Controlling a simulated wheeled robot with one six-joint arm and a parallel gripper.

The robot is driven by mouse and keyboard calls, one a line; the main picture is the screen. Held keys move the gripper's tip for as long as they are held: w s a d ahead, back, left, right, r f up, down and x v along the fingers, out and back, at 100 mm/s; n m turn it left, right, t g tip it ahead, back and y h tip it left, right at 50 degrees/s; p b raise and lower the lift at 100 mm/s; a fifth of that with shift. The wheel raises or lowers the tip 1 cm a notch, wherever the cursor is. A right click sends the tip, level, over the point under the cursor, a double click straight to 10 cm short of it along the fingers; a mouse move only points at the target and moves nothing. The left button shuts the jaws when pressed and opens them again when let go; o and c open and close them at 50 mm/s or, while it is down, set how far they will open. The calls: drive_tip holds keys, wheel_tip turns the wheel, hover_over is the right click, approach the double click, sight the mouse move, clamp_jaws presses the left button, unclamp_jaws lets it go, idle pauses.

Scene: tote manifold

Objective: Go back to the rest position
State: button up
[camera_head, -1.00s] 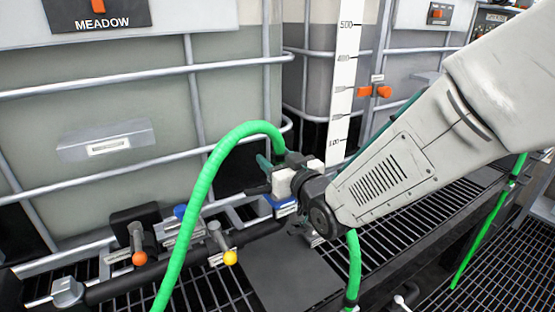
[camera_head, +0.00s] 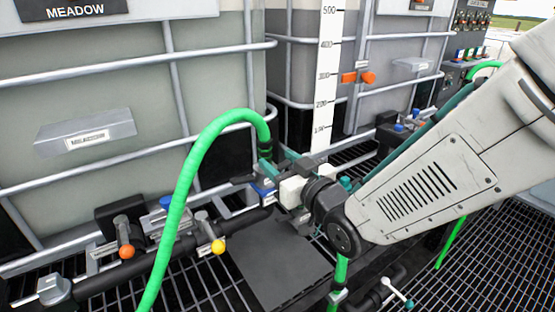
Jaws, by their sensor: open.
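My gripper (camera_head: 264,176) is at the end of my arm, low in front of the gap between two caged tanks. Its jaws are open, and nothing shows held in them. A green hose (camera_head: 190,165) arches up from the lower left. Its dark end (camera_head: 265,150) comes down just behind or beside the gripper. I cannot tell whether they touch. The gripper's body hides part of what lies behind it.
The MEADOW tank (camera_head: 100,90) stands at left, with an orange-knobbed valve (camera_head: 125,250) and a yellow-knobbed valve (camera_head: 217,245) below it. A white level scale (camera_head: 327,80) and another tank (camera_head: 405,60) stand behind. Dark grating (camera_head: 410,285) spreads at front right.

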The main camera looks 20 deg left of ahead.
drive_tip(key=shift+f+h, duration=0.3)
drive_tip(key=shift+f, duration=0.05)
wheel_tip(320, 180, down, 8)
drive_tip(key=d+g+h, duration=0.3)
drive_tip(key=h, duration=0.1)
drive_tip(key=s+d+f+m+g+h, duration=0.25)
drive_tip(key=d+h, duration=0.25)
drive_tip(key=d, duration=0.5)
drive_tip(key=s+d+r+m+g+h, duration=0.2)
drive_tip(key=s+d+r, duration=0.4)
drive_tip(key=s+d, duration=0.3)
drive_tip(key=s+d+r+m+g+h, duration=0.2)
drive_tip(key=s+d+r+m, duration=0.3)
drive_tip(key=s+d, duration=0.5)
drive_tip(key=d+r, duration=0.1)
drive_tip(key=d, duration=0.7)
drive_tip(key=shift+s+d+r+g, duration=0.2)
drive_tip(key=shift+s+r+g, duration=0.1)
drive_tip(key=shift+r+g, duration=0.1)
